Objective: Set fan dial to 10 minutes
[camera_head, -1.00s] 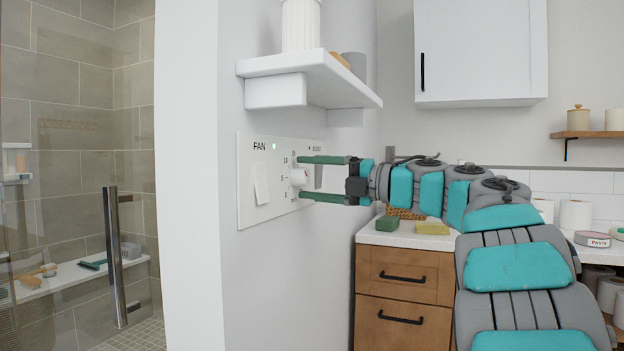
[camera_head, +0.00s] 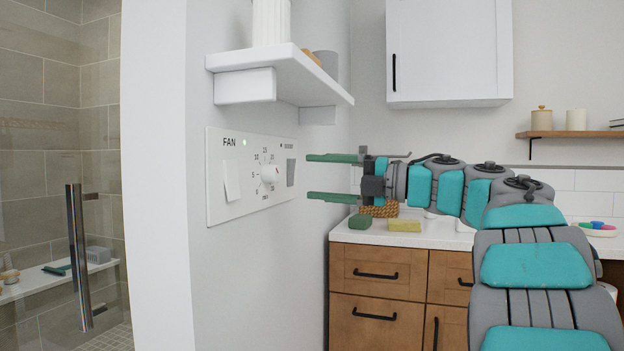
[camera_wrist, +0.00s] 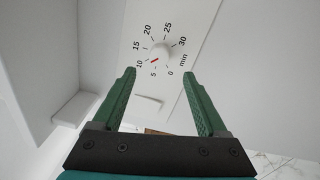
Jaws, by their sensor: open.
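The white fan panel (camera_head: 212,205) is on the wall, with a round white dial (camera_head: 270,174) ringed by minute numbers. The dial also shows in the wrist view (camera_wrist: 163,50), where its red mark points to the lower left, toward the 10 or between 5 and 10; I cannot tell exactly. My gripper (camera_head: 308,177) is open and empty. Its two green fingers point at the panel and are clear of the dial. In the wrist view the fingertips (camera_wrist: 160,72) lie below the dial, one to each side.
A wall shelf (camera_head: 318,88) juts out above the panel. A counter (camera_head: 345,232) with a green block (camera_head: 360,221) and a yellow sponge (camera_head: 405,225) is below my gripper.

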